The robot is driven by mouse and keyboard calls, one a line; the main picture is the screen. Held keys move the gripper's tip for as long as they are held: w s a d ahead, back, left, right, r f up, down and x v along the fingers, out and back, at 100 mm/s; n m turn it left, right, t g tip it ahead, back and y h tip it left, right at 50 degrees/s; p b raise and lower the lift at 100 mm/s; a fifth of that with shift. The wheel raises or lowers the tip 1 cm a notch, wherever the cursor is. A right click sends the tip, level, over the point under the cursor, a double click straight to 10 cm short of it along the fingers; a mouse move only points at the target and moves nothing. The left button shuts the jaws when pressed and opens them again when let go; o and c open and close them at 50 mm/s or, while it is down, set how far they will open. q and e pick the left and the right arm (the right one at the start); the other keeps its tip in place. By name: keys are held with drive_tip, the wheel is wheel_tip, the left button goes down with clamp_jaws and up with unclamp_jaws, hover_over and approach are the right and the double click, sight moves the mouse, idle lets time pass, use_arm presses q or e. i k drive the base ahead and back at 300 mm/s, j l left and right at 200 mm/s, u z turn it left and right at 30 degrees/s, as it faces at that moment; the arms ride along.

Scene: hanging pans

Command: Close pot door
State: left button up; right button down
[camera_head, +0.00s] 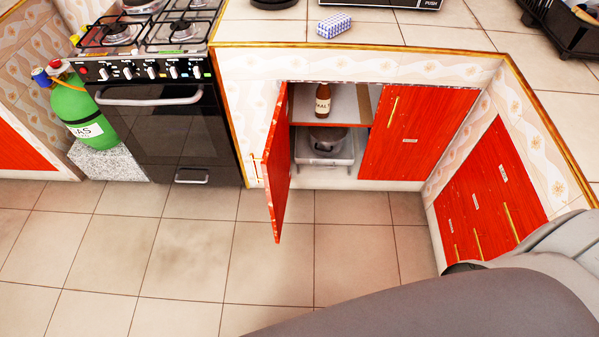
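A red cabinet door (277,165) stands open, swung out toward me on its left-side hinge, with a thin gold handle (257,167) on its left-facing side. Inside the open cabinet, a dark pot (328,138) sits in the lower part on a light-coloured stand. A brown bottle (322,101) with a white label stands on the shelf above it. The neighbouring red door (416,134) to the right is shut. A large grey part of my arm fills the lower right. Neither of my grippers shows.
A black oven with a gas stove top (160,110) stands left of the cabinet. A green gas bottle (80,108) stands on a speckled block at the far left. More red doors (490,195) line the right side. The tiled floor (190,260) in front is clear.

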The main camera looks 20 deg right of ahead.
sight(275, 163)
drive_tip(key=i+j+z, duration=0.15)
drive_tip(key=z, duration=0.25)
drive_tip(key=i+j+z, duration=0.1)
drive_tip(key=j+z, duration=0.15)
drive_tip(key=z, duration=0.15)
drive_tip(key=j+z, duration=0.35)
drive_tip(key=i+j+z, duration=0.1)
drive_tip(key=z, duration=0.3)
drive_tip(key=k+j, duration=0.1)
drive_tip(key=j, duration=0.3)
drive_tip(key=k+j+z, duration=0.1)
drive_tip(key=j, duration=0.25)
drive_tip(key=k+j, duration=0.1)
drive_tip(key=j, duration=0.25)
drive_tip(key=k+j+z, duration=0.1)
drive_tip(key=j, duration=0.3)
drive_tip(key=k, duration=0.2)
